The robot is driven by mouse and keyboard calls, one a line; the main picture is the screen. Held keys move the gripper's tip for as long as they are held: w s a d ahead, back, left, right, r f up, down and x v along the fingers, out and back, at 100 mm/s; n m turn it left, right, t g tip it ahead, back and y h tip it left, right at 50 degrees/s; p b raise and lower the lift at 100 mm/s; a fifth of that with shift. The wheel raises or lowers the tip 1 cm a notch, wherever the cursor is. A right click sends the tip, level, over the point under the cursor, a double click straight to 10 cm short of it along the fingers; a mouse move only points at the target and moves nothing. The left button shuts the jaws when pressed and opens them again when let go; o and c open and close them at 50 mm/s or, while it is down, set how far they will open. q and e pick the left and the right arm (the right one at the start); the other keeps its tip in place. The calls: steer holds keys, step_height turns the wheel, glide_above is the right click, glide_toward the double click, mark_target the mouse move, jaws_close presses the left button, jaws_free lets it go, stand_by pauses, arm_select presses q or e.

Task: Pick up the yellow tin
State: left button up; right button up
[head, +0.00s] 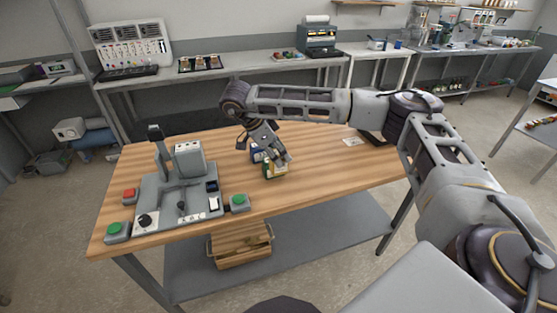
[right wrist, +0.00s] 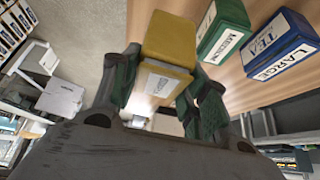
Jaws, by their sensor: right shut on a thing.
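The yellow tin (right wrist: 170,40), with a pale label, sits between the two fingers of my right gripper (right wrist: 162,80) in the right wrist view. The fingers press on its two sides, so the gripper is shut on it. A green tin marked MEDIUM (right wrist: 222,28) and a blue tin marked LARGE TEA (right wrist: 280,47) stand beside it on the right. In the head view my right gripper (head: 270,148) is over the tins at the middle of the wooden table and partly hides them. I cannot tell whether the yellow tin touches the table. My left gripper is out of view.
A grey control panel (head: 178,197) with a lever and buttons fills the table's left part. A green button box (head: 239,202) is near the tins. A white card (head: 351,141) lies at the back right. The table's right front (head: 340,178) is clear.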

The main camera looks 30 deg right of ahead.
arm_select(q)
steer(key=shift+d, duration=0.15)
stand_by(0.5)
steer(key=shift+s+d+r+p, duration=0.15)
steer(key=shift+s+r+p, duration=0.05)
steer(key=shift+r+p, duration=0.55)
